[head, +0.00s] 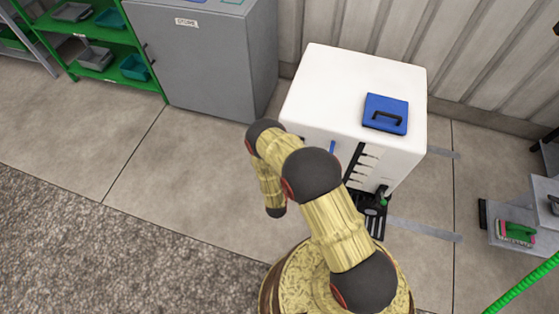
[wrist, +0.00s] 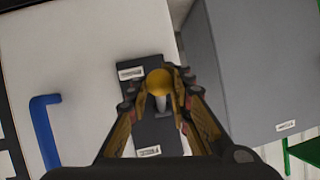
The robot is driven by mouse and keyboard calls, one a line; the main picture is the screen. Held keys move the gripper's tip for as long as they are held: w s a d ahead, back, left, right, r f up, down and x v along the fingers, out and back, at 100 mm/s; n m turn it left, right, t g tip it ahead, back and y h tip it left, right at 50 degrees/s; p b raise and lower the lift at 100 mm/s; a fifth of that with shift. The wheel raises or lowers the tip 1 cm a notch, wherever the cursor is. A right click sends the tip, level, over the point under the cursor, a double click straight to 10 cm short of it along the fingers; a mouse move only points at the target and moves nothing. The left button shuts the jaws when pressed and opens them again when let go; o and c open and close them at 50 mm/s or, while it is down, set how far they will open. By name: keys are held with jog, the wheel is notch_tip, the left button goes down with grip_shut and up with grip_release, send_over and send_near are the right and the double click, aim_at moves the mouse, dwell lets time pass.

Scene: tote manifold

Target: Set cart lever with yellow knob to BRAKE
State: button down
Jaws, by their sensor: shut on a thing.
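The yellow knob (wrist: 159,82) tops a short grey lever (wrist: 161,104) on a dark plate (wrist: 150,128) fixed to a white face (wrist: 92,40). My gripper (wrist: 160,88) has its fingers closed on either side of the knob. One label (wrist: 132,73) sits at the plate's upper end, too small to read surely. Another label (wrist: 148,151) at the lower end seems to read FREE. The lever stands between the two labels, nearer the upper one. In the head view, my arm hides the lever and gripper.
The white cabinet (head: 335,85) carries a blue case (head: 386,113) on top. A blue handle (wrist: 43,130) stands left of the plate. A grey STORE cabinet (head: 205,60) is close on the other side. Open floor (head: 150,180) lies to the left.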

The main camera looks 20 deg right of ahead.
jog(key=shift+d+f+t+h+b, duration=0.1)
jog(key=shift+f+t+h+b, duration=0.2)
jog(key=shift+f+t+b, duration=0.5)
jog(key=shift+r, duration=0.2)
jog(key=c, duration=2)
grip_release()
jog(key=shift+c, duration=0.2)
jog(key=shift+o, duration=0.8)
jog(key=shift+w+r, duration=0.1)
jog(key=v, duration=1.2)
jog(key=shift+r, duration=0.1)
